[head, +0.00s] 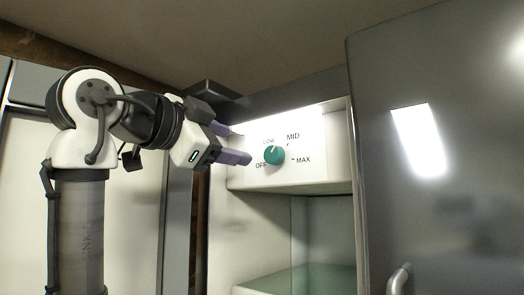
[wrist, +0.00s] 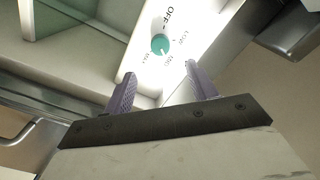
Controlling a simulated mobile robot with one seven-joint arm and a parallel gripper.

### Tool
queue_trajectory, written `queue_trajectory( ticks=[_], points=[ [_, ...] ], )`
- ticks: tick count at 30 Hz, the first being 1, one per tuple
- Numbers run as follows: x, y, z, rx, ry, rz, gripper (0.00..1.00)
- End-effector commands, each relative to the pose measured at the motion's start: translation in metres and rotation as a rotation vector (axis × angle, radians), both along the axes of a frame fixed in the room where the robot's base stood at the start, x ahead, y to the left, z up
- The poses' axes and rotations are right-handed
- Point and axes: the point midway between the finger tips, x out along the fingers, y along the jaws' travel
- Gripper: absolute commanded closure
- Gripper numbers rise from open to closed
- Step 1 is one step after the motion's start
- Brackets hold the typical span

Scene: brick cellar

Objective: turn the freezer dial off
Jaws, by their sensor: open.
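The freezer dial (head: 274,155) is a round teal knob on a white lit panel (head: 306,172) inside the freezer. OFF is printed at its lower left, LOW above, MID at upper right and MAX at right. A small pale mark shows near the knob's top, on the LOW side; its exact setting is hard to tell. My gripper (head: 238,144) is open, its purple fingers just left of the dial and apart from it. In the wrist view the dial (wrist: 160,44) lies beyond the gap between the open fingers (wrist: 160,76), with nothing between them.
The grey freezer door (head: 440,150) stands open at the right, with a handle (head: 398,280) low on it. A glass shelf (head: 300,282) lies below the panel. The freezer's dark top edge runs close above my gripper. The space in front of the dial is clear.

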Motion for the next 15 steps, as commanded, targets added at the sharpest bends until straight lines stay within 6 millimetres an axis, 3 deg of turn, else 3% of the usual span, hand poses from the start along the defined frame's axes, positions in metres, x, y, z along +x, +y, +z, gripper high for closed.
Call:
queue_trajectory(
  ticks=[15],
  points=[
    [0.082, -0.060, 0.003, -0.002, -0.001, 0.001, 0.43]
  ],
)
